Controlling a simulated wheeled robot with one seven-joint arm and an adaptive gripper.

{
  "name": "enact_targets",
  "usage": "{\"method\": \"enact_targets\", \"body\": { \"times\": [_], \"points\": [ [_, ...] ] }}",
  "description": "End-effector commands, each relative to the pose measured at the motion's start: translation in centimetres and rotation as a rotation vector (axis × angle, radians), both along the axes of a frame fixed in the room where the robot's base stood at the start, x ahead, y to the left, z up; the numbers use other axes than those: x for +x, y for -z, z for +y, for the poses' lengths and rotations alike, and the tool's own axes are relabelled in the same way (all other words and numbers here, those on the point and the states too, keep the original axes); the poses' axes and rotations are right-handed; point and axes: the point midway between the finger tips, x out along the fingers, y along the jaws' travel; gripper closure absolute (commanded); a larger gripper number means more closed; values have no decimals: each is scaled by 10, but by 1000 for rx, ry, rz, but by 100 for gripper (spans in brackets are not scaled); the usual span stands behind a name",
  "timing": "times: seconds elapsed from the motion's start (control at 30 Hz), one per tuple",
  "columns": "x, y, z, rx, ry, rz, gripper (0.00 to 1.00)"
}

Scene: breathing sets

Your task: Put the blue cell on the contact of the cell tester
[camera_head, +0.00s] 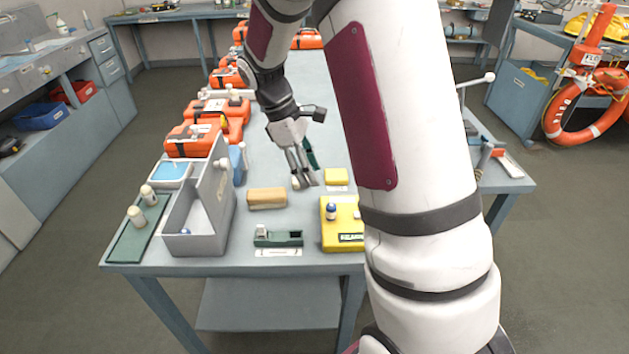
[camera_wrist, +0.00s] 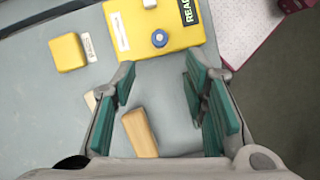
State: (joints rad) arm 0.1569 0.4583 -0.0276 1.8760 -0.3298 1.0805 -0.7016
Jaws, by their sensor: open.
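The blue cell (camera_head: 331,211), a small white cylinder with a blue top, stands upright on the yellow box (camera_head: 329,238). The wrist view shows the cell from above as a blue disc (camera_wrist: 159,39) on that box (camera_wrist: 180,30), beyond the fingertips. The box has a dark label with partly readable lettering. My gripper (camera_head: 304,182) is open and empty above the table, left of and farther back than the cell; its green-padded fingers (camera_wrist: 160,78) are apart. A low green device (camera_head: 290,239) with a white piece stands in front; I cannot tell which device is the cell tester.
A wooden block (camera_head: 267,198) lies below and beside my gripper. A small yellow block (camera_head: 336,176) lies behind the box. Orange cases (camera_head: 190,146) line the back left.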

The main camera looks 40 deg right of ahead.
Motion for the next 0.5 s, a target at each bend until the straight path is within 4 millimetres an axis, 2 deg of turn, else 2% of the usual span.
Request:
{"method": "enact_targets", "body": {
  "times": [0.13, 0.23, 0.5],
  "points": [
    [-6, -24, 11, -1, 33, -56, 60],
    [-18, -51, 25, 2, 88, -136, 60],
    [-73, -119, 70, 46, 277, -378, 60]
  ]
}}
